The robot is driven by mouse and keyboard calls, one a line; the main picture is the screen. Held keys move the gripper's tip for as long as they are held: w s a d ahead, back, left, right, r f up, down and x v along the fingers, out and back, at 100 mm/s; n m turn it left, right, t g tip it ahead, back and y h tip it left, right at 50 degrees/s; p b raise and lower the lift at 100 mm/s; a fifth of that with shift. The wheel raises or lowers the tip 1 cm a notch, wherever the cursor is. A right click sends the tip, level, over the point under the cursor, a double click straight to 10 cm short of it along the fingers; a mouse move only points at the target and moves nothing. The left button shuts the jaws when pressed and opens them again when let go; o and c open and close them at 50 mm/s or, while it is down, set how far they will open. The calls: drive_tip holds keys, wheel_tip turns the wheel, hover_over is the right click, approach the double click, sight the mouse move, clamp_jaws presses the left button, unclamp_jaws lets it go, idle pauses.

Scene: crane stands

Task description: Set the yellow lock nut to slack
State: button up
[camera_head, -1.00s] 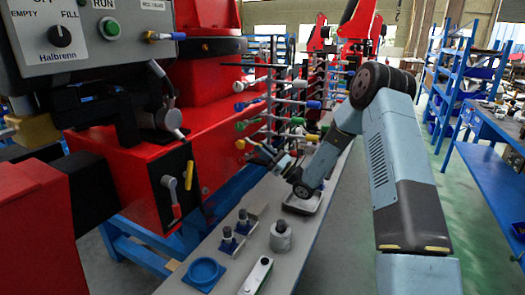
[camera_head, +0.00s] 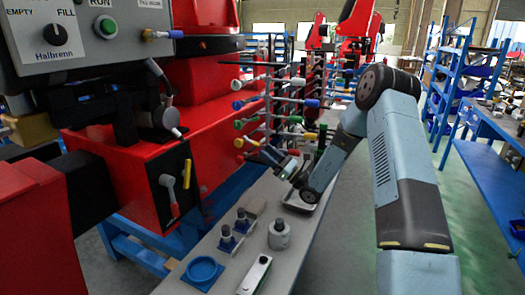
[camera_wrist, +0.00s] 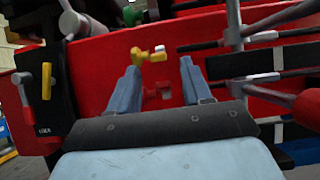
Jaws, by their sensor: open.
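A yellow T-shaped piece (camera_wrist: 148,54), likely the lock nut, shows in the wrist view in front of the red body, just beyond and between my fingertips. In the head view a yellow-ended rod (camera_head: 240,143) sticks out left of my gripper (camera_head: 268,153); it may be the same piece. My gripper (camera_wrist: 160,68) is open, its two blue-grey fingers apart with nothing between them. It appears short of the yellow piece and not touching it. I cannot read a slack mark on it.
Several rods with coloured ends (camera_head: 285,103) stand close to my gripper, and dark and grey rods (camera_wrist: 255,45) cross the wrist view's right. A panel with a yellow bar (camera_wrist: 46,80) is at left. The bench below holds a blue ring (camera_head: 203,271) and a grey cylinder (camera_head: 279,236).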

drive_tip(key=v, duration=1)
drive_tip(key=shift+d, duration=0.15)
drive_tip(key=shift+f, duration=0.1)
